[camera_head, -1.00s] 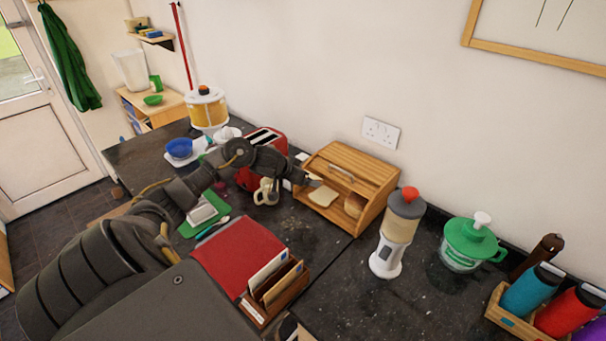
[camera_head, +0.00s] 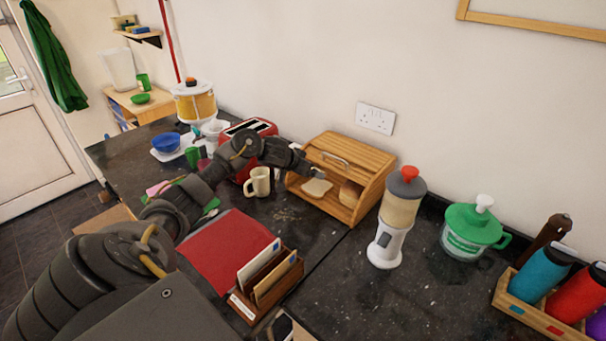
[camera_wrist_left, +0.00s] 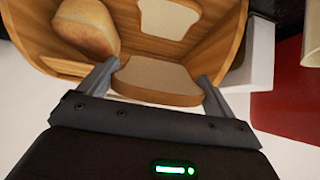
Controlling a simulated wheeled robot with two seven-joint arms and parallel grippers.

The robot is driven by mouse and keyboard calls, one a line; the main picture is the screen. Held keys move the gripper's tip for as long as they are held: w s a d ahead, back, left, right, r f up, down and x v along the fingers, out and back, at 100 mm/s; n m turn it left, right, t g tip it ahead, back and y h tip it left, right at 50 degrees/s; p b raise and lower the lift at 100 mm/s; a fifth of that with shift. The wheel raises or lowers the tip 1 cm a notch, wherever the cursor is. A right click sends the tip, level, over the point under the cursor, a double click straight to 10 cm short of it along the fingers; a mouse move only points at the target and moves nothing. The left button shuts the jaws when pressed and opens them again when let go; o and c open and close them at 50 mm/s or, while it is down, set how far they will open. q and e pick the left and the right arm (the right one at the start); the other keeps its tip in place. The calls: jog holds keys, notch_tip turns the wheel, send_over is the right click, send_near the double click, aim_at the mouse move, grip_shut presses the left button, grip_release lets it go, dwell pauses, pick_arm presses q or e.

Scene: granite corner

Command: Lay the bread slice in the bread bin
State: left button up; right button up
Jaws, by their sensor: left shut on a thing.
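The wooden bread bin (camera_head: 362,158) stands open on the dark counter against the wall. A loaf (camera_head: 350,193) and a bread slice (camera_head: 316,187) lie inside it. My left gripper (camera_head: 316,173) reaches into the bin's opening from the left. In the left wrist view, my gripper (camera_wrist_left: 157,78) is shut on a bread slice (camera_wrist_left: 158,76), a finger at each side edge. Beyond it are the second slice (camera_wrist_left: 170,17) and the loaf (camera_wrist_left: 85,28) in the bin. The held slice is hard to make out in the head view. My right gripper is not in view.
A red toaster (camera_head: 232,157) and cream mug (camera_head: 260,181) stand left of the bin. A dispenser (camera_head: 390,215) with a red top stands close to its right. A letter rack (camera_head: 268,285) and red mat (camera_head: 225,245) lie in front.

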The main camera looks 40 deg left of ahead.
pick_arm(q)
jog(key=shift+b+x, duration=3.05)
jog(key=shift+x, duration=1.1)
jog(key=o, duration=0.7)
jog(key=shift+s, duration=0.1)
